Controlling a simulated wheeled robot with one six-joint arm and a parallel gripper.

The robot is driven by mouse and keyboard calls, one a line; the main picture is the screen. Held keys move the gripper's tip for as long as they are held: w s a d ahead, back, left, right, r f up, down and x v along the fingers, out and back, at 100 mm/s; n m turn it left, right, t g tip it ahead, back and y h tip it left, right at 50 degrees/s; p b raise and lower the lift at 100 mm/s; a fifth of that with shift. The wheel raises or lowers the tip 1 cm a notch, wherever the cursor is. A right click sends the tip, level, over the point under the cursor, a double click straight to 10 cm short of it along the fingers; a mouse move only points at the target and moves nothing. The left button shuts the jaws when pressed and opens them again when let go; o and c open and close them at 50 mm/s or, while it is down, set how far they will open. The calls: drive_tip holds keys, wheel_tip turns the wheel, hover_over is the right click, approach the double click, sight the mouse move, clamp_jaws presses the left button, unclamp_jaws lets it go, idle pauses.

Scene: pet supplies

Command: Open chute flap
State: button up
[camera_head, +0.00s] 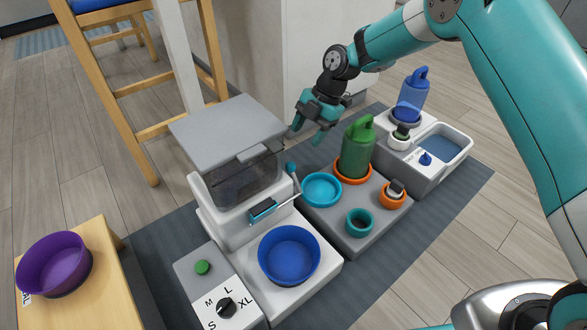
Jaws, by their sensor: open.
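A white pet feeder (230,229) stands on the dark mat, with a grey lid (226,132) over a smoky clear hopper (243,182). Low on its front is the chute flap (263,209), a small dark panel with a teal bar. I cannot tell for sure whether it is fully closed. A blue bowl (289,255) sits on the feeder's base below the flap. My gripper (305,136) is open and empty, behind and to the right of the lid. It is apart from the flap.
A teal-knobbed lever (291,168) rises at the feeder's right side. A panel with a green button (203,267) and a size dial (226,306) stands at front left. A green bottle (357,150) and teal bowl (322,189) sit on the grey tray (356,239) to the right.

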sight(292, 163)
drive_tip(key=b+x, duration=0.4)
drive_tip(key=x, duration=0.6)
drive_tip(key=shift+c, duration=0.4)
clamp_jaws()
